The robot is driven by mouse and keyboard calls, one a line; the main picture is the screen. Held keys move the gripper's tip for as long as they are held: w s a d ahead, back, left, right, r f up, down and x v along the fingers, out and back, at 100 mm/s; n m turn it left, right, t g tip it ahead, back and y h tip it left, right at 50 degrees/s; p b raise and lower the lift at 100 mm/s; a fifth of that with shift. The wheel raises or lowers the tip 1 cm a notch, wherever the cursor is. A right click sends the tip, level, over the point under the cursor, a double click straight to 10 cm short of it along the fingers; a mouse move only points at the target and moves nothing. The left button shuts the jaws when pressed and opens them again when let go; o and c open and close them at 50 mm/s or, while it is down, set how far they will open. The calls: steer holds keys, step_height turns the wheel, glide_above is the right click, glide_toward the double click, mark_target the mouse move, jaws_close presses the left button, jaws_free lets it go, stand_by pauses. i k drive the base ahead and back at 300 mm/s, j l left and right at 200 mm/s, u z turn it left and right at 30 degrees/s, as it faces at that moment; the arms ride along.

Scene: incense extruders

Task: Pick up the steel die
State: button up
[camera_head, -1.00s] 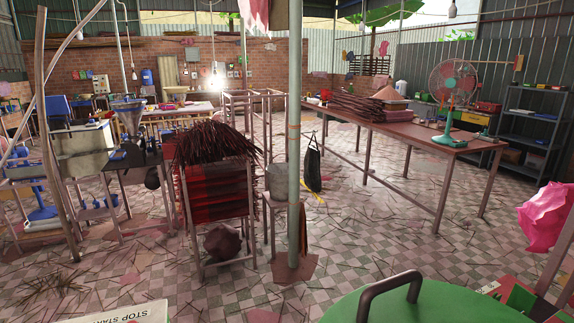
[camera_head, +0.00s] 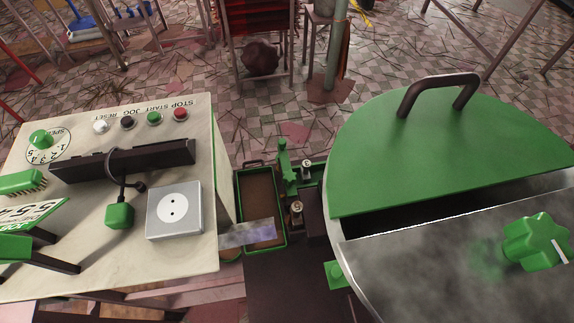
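I cannot tell for sure which piece is the steel die. Two small round grey pieces with dark number marks, a far one (camera_head: 306,163) and a near one (camera_head: 297,207), sit in the narrow gap between the cream control box and the green-lidded machine. A silver square block (camera_head: 160,226) lies on the cream box; its white round face has two small holes, much like a socket. My gripper is not seen in this view.
The cream control box (camera_head: 80,272) carries buttons, a black bar (camera_head: 90,167), a green plug (camera_head: 119,215) and a brush (camera_head: 22,182). The green lid (camera_head: 440,160) has a raised dark handle (camera_head: 437,88). A tray (camera_head: 240,195) and a flat metal strip (camera_head: 247,233) lie between.

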mark_target(297, 207)
steer(key=j+z, duration=0.2)
steer(key=z, duration=0.15)
steer(key=k+j+z, duration=0.1)
steer(key=z, duration=0.3)
steer(key=j+z, duration=0.35)
steer(key=k+j+z, duration=0.35)
steer(key=k+j, duration=0.6)
